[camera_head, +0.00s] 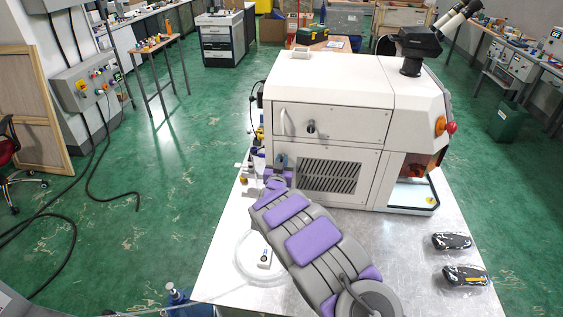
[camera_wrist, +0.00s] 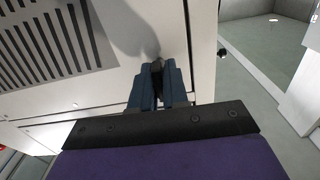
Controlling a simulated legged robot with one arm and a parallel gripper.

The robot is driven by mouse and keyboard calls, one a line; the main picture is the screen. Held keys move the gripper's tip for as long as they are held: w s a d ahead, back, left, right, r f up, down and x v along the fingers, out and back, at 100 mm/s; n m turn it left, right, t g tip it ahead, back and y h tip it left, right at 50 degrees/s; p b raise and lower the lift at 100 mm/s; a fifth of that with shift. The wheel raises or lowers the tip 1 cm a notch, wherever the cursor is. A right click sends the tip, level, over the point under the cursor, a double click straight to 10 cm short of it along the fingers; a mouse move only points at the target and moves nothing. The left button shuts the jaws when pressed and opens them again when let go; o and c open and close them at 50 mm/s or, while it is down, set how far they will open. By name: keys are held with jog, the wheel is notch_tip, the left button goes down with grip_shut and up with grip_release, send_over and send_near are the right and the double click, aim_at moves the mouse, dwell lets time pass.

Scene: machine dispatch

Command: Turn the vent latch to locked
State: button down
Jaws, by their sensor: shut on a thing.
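The white machine (camera_head: 335,105) stands on the metal table, with a slotted vent panel (camera_head: 327,176) low on its front. In the wrist view, the vent slots (camera_wrist: 45,40) are at the upper left. The dark vent latch (camera_wrist: 157,66) sits at the panel's edge, between the blue fingers of my gripper (camera_wrist: 158,80). My gripper is shut on the latch, and the fingers cover most of it, so its angle is hard to tell. In the head view my gripper (camera_head: 281,161) is at the left end of the vent panel, hiding the latch.
The upper front panel has a handle and a dark knob (camera_head: 311,127). Two dark packaged items (camera_head: 452,241) (camera_head: 465,275) lie on the table (camera_head: 235,285) at the right. Small items crowd the table's left edge.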

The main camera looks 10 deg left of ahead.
jog(key=m, duration=0.5)
jog(key=m+b, duration=0.3)
jog(key=m, duration=0.2)
jog(key=shift+f+m, duration=0.15)
jog(key=shift+m, duration=0.25)
jog(key=m+b, duration=0.4)
jog(key=b, duration=0.1)
jog(key=shift+f+m, duration=0.2)
jog(key=shift+m, duration=0.2)
jog(key=shift+d+m+b, duration=0.15)
jog(key=shift+m+b, duration=0.75)
jog(key=shift+b, duration=0.15)
jog(key=c, duration=1.2)
grip_release()
jog(key=shift+d, duration=0.1)
jog(key=shift+r, duration=0.1)
